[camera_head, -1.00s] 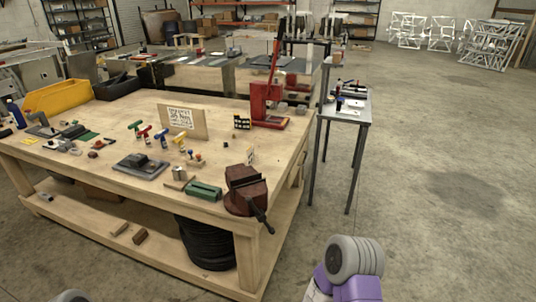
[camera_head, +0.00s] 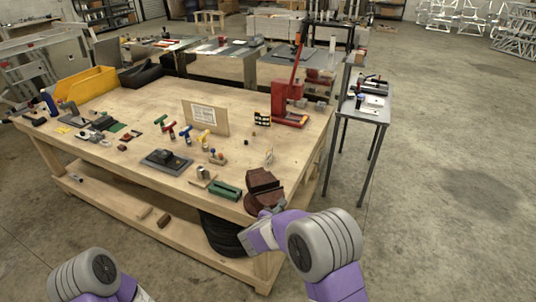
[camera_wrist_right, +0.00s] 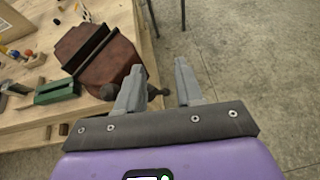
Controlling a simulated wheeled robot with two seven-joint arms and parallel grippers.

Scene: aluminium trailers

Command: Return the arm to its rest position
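My right arm (camera_head: 320,245) reaches in from the bottom of the head view, its hand end in front of the red-brown vise at the bench corner. In the right wrist view my right gripper (camera_wrist_right: 160,85) is open, with a clear gap between its two grey fingers and nothing held. The gripper is close to the vise's handle, and I cannot tell whether they touch. My left arm (camera_head: 88,275) shows at the bottom left of the head view; its gripper fingers are out of the picture.
The wooden workbench (camera_head: 120,95) carries the vise (camera_head: 264,187), a green block (camera_head: 225,190), a red press (camera_head: 290,100), a yellow bin (camera_head: 90,88) and several small tools. A small grey side table (camera_head: 370,113) stands right of it. The concrete floor (camera_head: 440,230) at right is clear.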

